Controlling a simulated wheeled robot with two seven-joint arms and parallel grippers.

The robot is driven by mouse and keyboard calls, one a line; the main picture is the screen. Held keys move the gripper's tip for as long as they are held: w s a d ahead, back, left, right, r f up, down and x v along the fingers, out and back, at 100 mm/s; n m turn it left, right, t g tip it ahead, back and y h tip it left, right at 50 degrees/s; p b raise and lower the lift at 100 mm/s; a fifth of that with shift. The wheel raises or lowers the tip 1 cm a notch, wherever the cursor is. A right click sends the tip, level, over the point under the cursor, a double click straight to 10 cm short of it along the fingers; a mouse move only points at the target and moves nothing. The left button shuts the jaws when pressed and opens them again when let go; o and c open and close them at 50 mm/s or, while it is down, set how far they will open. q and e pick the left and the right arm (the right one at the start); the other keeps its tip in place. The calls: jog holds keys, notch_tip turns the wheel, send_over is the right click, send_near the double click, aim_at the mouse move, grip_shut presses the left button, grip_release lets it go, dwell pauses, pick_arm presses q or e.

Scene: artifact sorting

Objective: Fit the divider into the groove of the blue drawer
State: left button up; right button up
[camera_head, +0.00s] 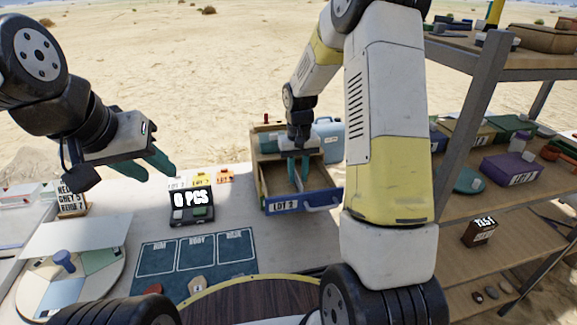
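No divider is clearly visible, and the groove cannot be made out. My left gripper (150,172) hangs at the left, away from the drawer, with its teal fingers apart and nothing between them.
A black counter reading 0 PCS (191,212) and a dark teal mat (196,254) lie left of the drawer. A round sectioned tray (62,268) is at far left. Loaded shelves (480,200) stand at right. The table just in front of the drawer is clear.

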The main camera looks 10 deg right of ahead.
notch_tip(320, 180, up, 12)
jog(key=f, duration=0.1)
jog(key=s+r+t+y, duration=0.1)
jog(key=s+r+t, duration=0.2)
jog(key=s+r, duration=0.8)
jog(key=s+a+t+y, duration=0.1)
jog(key=s+a+t, duration=0.1)
jog(key=s, duration=1.1)
jog(key=shift+s+r+t, duration=0.15)
jog(key=shift+r+t, duration=0.3)
jog(key=shift+t, duration=0.15)
jog(key=shift+a, duration=0.1)
